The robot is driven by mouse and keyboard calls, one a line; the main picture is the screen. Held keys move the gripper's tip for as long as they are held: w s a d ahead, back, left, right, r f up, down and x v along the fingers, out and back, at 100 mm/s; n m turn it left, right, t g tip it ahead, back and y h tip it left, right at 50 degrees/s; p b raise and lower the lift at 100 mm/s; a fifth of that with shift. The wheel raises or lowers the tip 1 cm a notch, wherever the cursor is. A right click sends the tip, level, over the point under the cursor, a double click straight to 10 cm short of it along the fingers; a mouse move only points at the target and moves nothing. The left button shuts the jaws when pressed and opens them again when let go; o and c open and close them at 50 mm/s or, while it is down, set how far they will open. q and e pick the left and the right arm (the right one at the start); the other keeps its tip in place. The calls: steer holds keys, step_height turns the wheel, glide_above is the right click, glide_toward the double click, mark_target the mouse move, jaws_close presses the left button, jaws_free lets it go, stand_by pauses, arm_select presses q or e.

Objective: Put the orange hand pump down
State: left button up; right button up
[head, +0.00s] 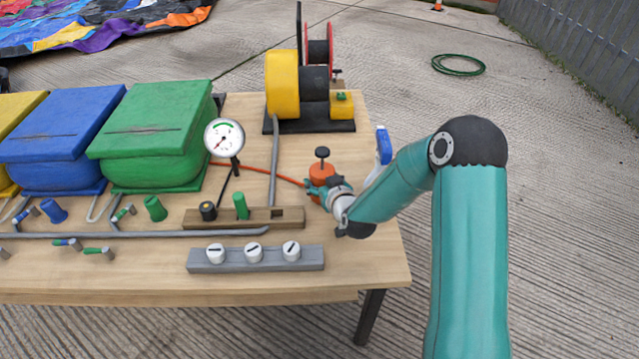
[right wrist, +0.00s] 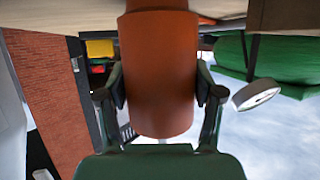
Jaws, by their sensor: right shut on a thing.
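The orange hand pump (head: 322,172), with a black T-shaped handle on top, stands upright toward the right side of the wooden table (head: 370,265). My right gripper (head: 313,188) is around its body from the right. In the right wrist view, the orange pump body (right wrist: 160,75) fills the middle, with a finger of my right gripper (right wrist: 160,95) against each side. I cannot tell whether the pump's base touches the table, as the gripper hides it. An orange hose (head: 270,174) runs left from the pump. My left gripper is not in view.
A yellow and black blower (head: 283,84) stands behind the pump. A blue-and-white bottle (head: 384,145) is close behind my right arm. A wooden block with a green peg (head: 240,206), a gauge (head: 224,138) and a grey strip with white knobs (head: 253,254) lie to the left.

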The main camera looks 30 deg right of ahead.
steer(key=o, duration=1.5)
steer(key=shift+o, duration=0.2)
steer(key=shift+s, duration=0.1)
steer(key=p+v, duration=0.6)
steer(key=v, duration=0.6)
steer(key=shift+p, duration=0.3)
